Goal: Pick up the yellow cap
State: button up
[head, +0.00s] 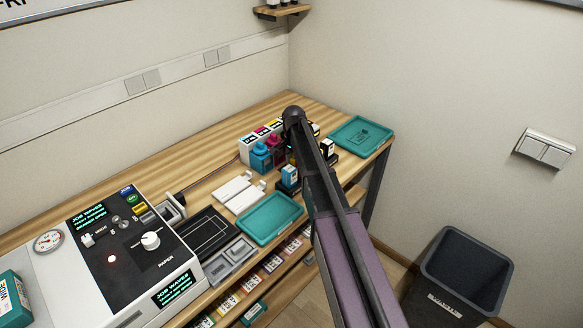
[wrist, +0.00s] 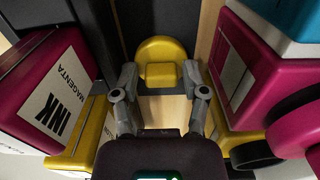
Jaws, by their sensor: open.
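The yellow cap (wrist: 162,60) shows at the upper middle of the wrist view, round with a raised square block on its near side. My gripper (wrist: 160,80) is open, with one finger on each side of the cap's near part. I cannot tell whether the fingers touch it. In the head view my arm hides the gripper and I cannot make out the cap.
A magenta ink box (wrist: 58,88) stands close on the left in the wrist view, and another magenta container (wrist: 262,75) on the right. A bin (head: 466,270) stands at right.

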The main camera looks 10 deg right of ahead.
aim_at(293, 160)
dwell(0.5)
jog(key=c, duration=0.6)
jog(key=shift+r, duration=0.2)
notch_tip(293, 160, up, 10)
jog(key=p, duration=1)
jog(key=shift+f, duration=0.15)
dwell(0.4)
